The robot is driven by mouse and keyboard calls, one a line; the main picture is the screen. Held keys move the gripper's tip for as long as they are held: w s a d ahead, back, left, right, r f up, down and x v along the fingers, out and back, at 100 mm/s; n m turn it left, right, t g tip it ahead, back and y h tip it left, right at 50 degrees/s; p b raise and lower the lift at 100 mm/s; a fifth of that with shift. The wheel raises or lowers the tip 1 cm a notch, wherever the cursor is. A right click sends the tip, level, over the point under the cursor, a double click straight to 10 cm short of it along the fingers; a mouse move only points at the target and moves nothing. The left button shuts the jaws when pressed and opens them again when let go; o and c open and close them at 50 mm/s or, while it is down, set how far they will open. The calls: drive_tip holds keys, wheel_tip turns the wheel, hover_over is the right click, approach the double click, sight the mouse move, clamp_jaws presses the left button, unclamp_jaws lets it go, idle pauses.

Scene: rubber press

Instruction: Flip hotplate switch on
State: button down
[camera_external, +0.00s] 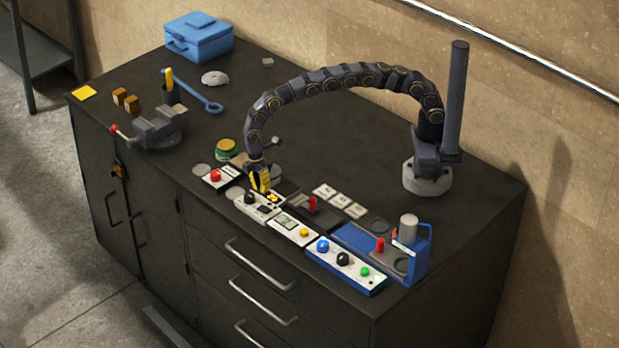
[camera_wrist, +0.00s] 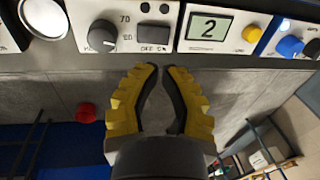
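The hotplate control box (camera_external: 240,203) is a white-faced panel with a black knob, near the table's front edge. In the wrist view its face (camera_wrist: 125,12) shows the large black knob (camera_wrist: 103,36) and, right of it, a dark switch (camera_wrist: 153,35) with small lettering that seems to read OFF. My gripper (camera_external: 262,192) has ribbed yellow fingers with black inner pads and points down at the right part of this box. In the wrist view my gripper (camera_wrist: 162,67) has its tips nearly together, nothing between them, just below the switch in the picture. Contact with the switch cannot be told.
A panel with a display reading 2 (camera_wrist: 208,27) and a yellow button adjoins on the right. A blue-based panel (camera_external: 345,266) with several controls lies farther right. A red-button box (camera_external: 218,177) is left.

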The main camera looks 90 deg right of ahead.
sight(265, 210)
drive_tip(key=f, duration=0.6)
drive_tip(key=shift+s+a+f, duration=0.35)
